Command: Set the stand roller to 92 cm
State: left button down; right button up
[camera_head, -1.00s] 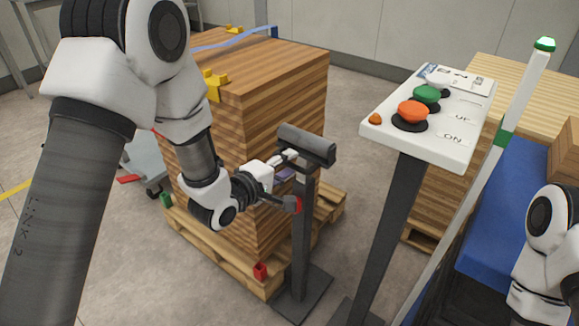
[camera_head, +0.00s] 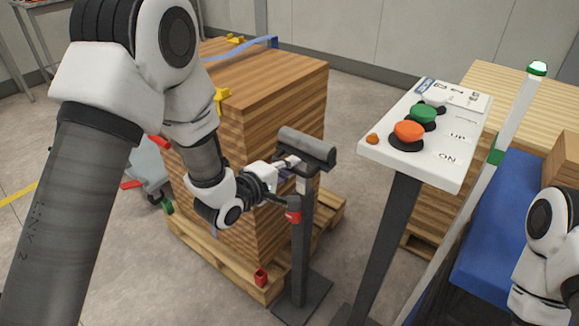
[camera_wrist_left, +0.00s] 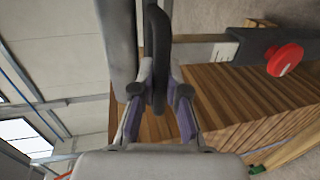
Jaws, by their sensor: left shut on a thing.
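The stand roller (camera_head: 307,149) is a dark grey roller on top of a slim upright post. A red knob (camera_head: 293,211) sits on the post's dark sleeve below it. My left gripper (camera_head: 287,164) is at the roller's near left side, just under the roller. In the left wrist view my left gripper (camera_wrist_left: 160,92) has its fingers shut on a dark bar (camera_wrist_left: 158,42) of the roller head, beside the grey roller (camera_wrist_left: 117,40). A pale scale strip (camera_wrist_left: 203,49) shows on the post, its marks too small to read. My right gripper is out of view.
A wooden block stack (camera_head: 275,105) on a pallet (camera_head: 225,258) stands close behind the roller. A control panel (camera_head: 430,150) with orange and green buttons stands to the right on a dark post. A blue surface (camera_head: 497,220) and my right arm are at the far right.

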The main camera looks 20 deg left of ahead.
aim_at(290, 133)
pick_arm(q)
notch_tip(290, 133, up, 10)
jog(key=p, duration=0.5)
jog(key=shift+w+f+p, duration=0.1)
jog(key=shift+p, duration=0.25)
jog(key=shift+f, duration=0.2)
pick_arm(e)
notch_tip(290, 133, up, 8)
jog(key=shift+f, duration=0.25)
pick_arm(q)
jog(key=c, duration=1.2)
grip_release()
jog(key=shift+f, duration=0.15)
jog(key=v, duration=0.7)
jog(key=shift+s+a, duration=0.1)
jog(key=shift+s, duration=0.15)
